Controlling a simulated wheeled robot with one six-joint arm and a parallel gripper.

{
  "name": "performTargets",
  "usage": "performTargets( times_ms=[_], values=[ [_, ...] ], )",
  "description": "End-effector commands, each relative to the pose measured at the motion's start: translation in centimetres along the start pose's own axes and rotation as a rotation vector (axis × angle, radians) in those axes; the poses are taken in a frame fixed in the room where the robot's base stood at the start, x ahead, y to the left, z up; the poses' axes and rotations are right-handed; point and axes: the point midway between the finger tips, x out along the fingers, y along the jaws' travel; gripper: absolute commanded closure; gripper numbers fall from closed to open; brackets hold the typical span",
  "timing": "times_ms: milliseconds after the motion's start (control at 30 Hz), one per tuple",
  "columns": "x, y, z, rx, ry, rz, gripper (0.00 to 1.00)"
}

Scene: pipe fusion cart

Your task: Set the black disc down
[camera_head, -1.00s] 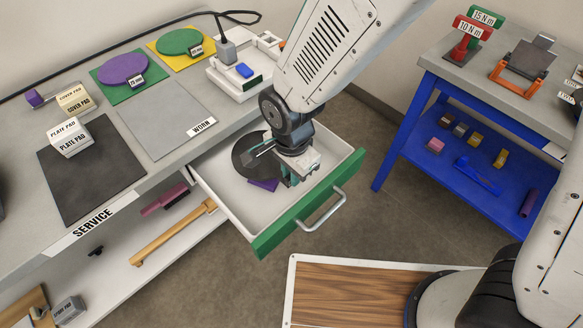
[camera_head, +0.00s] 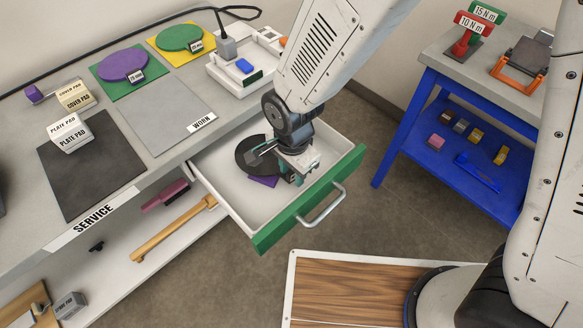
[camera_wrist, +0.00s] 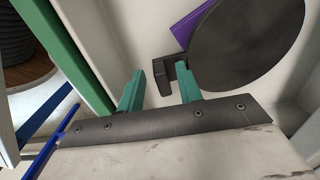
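The black disc (camera_head: 252,153) is in the open drawer, on its left side. A purple piece (camera_head: 264,182) shows partly from under it. In the wrist view the disc (camera_wrist: 245,45) is at the upper right, over a corner of the purple piece (camera_wrist: 190,22). My gripper (camera_head: 293,177) is low inside the drawer, to the right of the disc. In the wrist view its teal fingers (camera_wrist: 160,72) stand apart, with a dark grey block (camera_wrist: 168,75) showing between and beyond the tips, near the disc's edge. I cannot tell whether the block joins the disc.
The drawer's green front (camera_head: 310,203) and handle (camera_head: 322,207) are close to my gripper. The grey bench (camera_head: 215,145) is behind left, with a WORN mat (camera_head: 165,115), a green disc (camera_head: 180,37) and a purple disc (camera_head: 123,65). A blue cart (camera_head: 410,125) stands right.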

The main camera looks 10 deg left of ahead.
Motion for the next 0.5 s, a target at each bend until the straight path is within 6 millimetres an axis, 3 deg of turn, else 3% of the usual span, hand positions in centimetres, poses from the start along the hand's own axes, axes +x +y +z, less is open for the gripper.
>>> performTargets(
  times_ms=[300,500],
  values=[
    [-0.2,0.0,0.0,0.0,0.0,-0.001,0.65],
    [-3.0,-0.1,0.0,0.0,0.0,-0.006,0.65]
  ],
)
